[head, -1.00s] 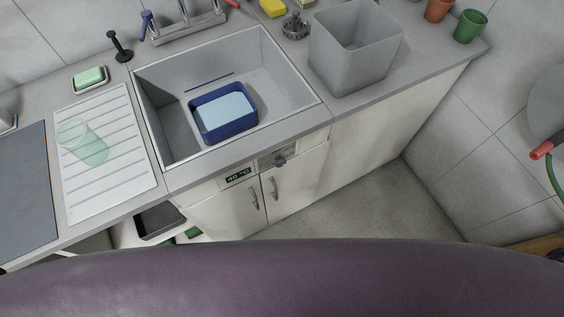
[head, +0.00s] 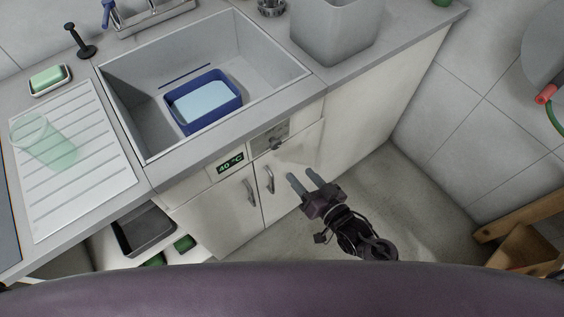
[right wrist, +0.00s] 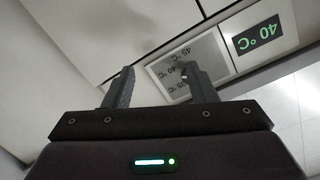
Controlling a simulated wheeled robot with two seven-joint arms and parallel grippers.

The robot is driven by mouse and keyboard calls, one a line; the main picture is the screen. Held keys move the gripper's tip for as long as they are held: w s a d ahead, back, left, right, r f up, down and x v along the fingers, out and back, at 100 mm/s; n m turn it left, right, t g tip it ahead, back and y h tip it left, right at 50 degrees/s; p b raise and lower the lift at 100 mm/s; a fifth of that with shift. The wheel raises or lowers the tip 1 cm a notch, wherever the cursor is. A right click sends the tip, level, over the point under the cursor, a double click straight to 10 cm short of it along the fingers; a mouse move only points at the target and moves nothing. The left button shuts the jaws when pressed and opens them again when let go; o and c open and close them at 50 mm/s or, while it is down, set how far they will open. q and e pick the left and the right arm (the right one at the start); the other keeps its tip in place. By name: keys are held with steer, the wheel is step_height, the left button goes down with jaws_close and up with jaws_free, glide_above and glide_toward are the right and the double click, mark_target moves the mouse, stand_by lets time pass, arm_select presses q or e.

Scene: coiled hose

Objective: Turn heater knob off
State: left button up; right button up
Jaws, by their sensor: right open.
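The heater panel (head: 270,138) is on the cabinet front below the sink, with its small knob (head: 276,144) on the lower part. The green display (head: 231,162) left of it reads 40 °C. In the right wrist view the panel (right wrist: 206,52) shows temperature marks, with the display (right wrist: 258,34) beside it; the knob is mostly hidden behind a finger. My right gripper (head: 301,177) is open and empty, in front of the cabinet doors, below and right of the knob and apart from it. The right wrist view shows its spread fingers (right wrist: 160,72). My left gripper is not in view.
The sink (head: 258,47) holds a blue tub (head: 234,98) with water. Cabinet door handles (head: 251,191) stick out below the panel. A grey bin (head: 333,35) stands on the counter. An open shelf with a dark tray (head: 146,228) is at the lower left. Wooden furniture (head: 530,213) is at the right.

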steer(key=t+y, duration=0.1)
glide_toward(277, 147)
steer(key=w, duration=0.1)
steer(key=x, duration=0.8)
steer(key=shift+s+a+r, duration=0.1)
steer(key=shift+a, duration=0.15)
steer(key=c, duration=1)
